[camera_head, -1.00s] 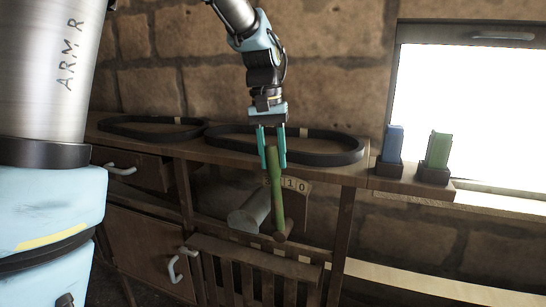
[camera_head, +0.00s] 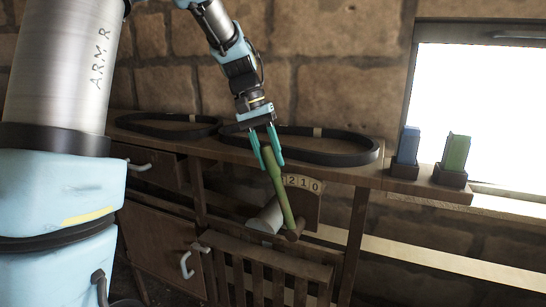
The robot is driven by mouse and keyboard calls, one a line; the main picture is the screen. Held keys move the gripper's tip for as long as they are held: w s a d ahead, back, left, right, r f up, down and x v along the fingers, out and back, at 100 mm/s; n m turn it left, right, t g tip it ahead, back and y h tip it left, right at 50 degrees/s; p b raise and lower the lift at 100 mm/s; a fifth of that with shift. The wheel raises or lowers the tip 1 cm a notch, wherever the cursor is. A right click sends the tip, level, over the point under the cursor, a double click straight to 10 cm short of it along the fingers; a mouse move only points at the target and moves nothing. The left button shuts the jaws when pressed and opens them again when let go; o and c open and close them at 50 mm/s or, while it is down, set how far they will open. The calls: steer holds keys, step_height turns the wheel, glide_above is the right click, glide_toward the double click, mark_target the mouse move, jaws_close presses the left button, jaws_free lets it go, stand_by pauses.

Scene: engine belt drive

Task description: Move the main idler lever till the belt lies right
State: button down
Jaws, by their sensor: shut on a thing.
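The green lever (camera_head: 278,185) rises from its pivot (camera_head: 294,235) and tilts with its top to the left. My gripper (camera_head: 268,162) is shut on the lever's upper end, with teal fingers on either side. A grey cylinder (camera_head: 267,217) sits left of the pivot. A tan scale plate (camera_head: 303,198) behind the lever shows the figures 2, 1 and 0 to the lever's right. One black belt (camera_head: 345,158) lies as a loop on the bench top behind my gripper. A second black belt (camera_head: 165,133) lies further left.
The wooden bench (camera_head: 365,178) has a shelf with a blue block (camera_head: 408,145) and a green block (camera_head: 456,152) in dark holders at right. A slatted wooden crate (camera_head: 262,262) stands below the lever. Handled drawers (camera_head: 150,177) are at left. A bright window is at right.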

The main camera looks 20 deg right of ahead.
steer(key=shift+w+a, duration=0.15)
steer(key=c, duration=0.5)
jaws_free()
steer(key=b+v, duration=0.1)
steer(key=v, duration=0.9)
steer(key=shift+r, duration=0.4)
steer(key=shift+a+f, duration=0.1)
